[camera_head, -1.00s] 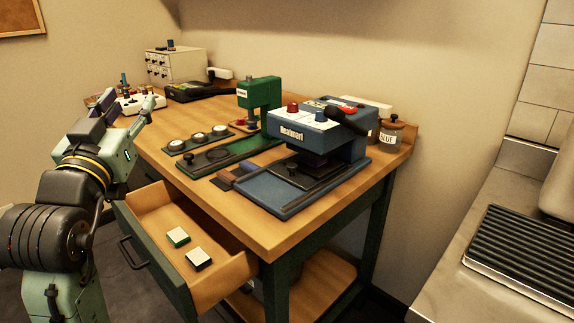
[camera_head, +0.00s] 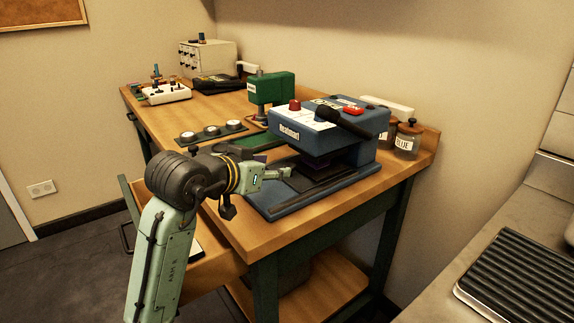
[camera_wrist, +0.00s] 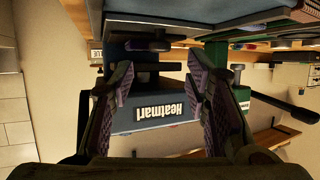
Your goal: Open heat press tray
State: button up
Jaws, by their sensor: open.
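The blue heat press (camera_head: 325,128), labelled "Heatmart", stands near the right end of the wooden table. Its dark tray (camera_head: 322,178) lies low at the front, on the blue base (camera_head: 290,209). My gripper (camera_head: 285,173) is at the tray's front left, just above the base. In the wrist view, which is upside down, the press (camera_wrist: 150,112) is straight ahead between the open fingers (camera_wrist: 160,68). A dark knob (camera_wrist: 148,45) shows between and beyond the fingertips. They do not appear closed on it. My gripper hides the knob in the head view.
A green press (camera_head: 272,88) and a strip of round pieces (camera_head: 211,131) stand left of the heat press. Jars (camera_head: 408,138) stand behind it at right. An open drawer (camera_head: 210,262) juts out below the table's front, partly behind my arm.

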aim_at(288, 166)
jog(key=p+x, duration=0.1)
jog(key=x, duration=0.5)
jog(key=shift+w+d+f, duration=0.1)
jog(key=shift+w+d, duration=0.05)
jog(key=shift+w, duration=0.15)
jog(key=shift+c, duration=0.6)
grip_shut()
